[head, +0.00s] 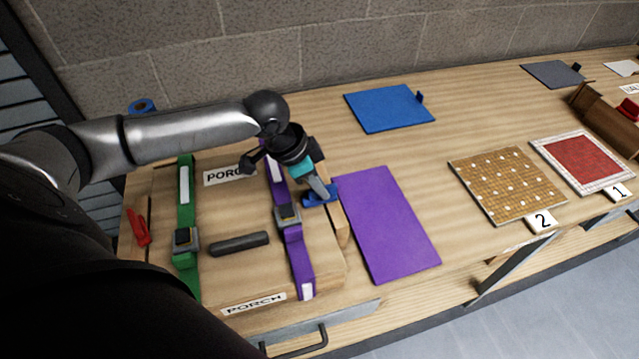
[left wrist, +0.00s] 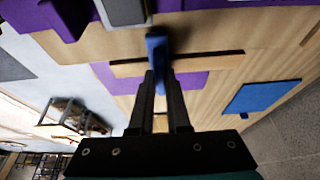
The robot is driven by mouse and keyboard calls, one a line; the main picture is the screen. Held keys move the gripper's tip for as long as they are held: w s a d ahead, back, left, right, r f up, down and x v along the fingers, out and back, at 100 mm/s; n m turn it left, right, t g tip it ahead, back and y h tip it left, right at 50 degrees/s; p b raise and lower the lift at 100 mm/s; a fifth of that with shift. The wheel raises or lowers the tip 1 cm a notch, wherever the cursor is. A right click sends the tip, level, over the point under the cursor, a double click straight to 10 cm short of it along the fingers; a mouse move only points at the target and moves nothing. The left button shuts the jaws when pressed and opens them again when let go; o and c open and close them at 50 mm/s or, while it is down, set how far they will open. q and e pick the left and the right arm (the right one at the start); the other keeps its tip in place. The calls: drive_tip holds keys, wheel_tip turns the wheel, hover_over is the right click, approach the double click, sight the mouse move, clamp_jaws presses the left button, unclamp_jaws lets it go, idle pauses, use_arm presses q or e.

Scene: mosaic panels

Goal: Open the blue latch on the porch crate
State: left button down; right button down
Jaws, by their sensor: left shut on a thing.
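The porch crate (head: 262,271) is a wooden box with PORCH labels on the left of the table. A green strap (head: 186,218) and a purple strap (head: 295,243) with grey buckles cross its lid. The blue latch (head: 312,201) is on its right side; the left wrist view shows it too (left wrist: 157,47). A red latch (head: 138,228) is on the left side. My left gripper (head: 324,192) is shut on the blue latch, its fingertips hiding part of it. My right gripper is not in view.
A purple panel (head: 385,225) lies right beside the crate, a blue panel (head: 389,108) behind it. Mosaic panels marked 2 (head: 507,184) and 1 (head: 583,163) lie at the right. A dark handle (head: 239,243) sits on the lid. A blue roll (head: 142,105) stands behind my arm.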

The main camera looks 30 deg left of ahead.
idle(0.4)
use_arm(q)
drive_tip(key=shift+w+a+r+m+p, duration=0.1)
drive_tip(key=shift+a+m+p, duration=0.05)
drive_tip(key=shift+m+p, duration=0.5)
drive_tip(key=shift+w+m+g+h+p, duration=0.15)
drive_tip(key=shift+m+g+h+p, duration=0.25)
drive_tip(key=shift+m, duration=0.35)
drive_tip(key=m, duration=0.2)
drive_tip(key=shift+w+a+m+g+h, duration=0.2)
drive_tip(key=shift+w+m+g+h, duration=0.1)
drive_tip(key=shift+g, duration=0.1)
drive_tip(key=m+g+b, duration=0.1)
drive_tip(key=m, duration=0.2)
drive_tip(key=w+m+g+b, duration=0.1)
drive_tip(key=m, duration=0.2)
drive_tip(key=m+g+b, duration=0.1)
drive_tip(key=m, duration=0.1)
drive_tip(key=shift+w+m+g, duration=0.3)
drive_tip(key=shift+w+m, duration=0.05)
drive_tip(key=shift+m, duration=0.05)
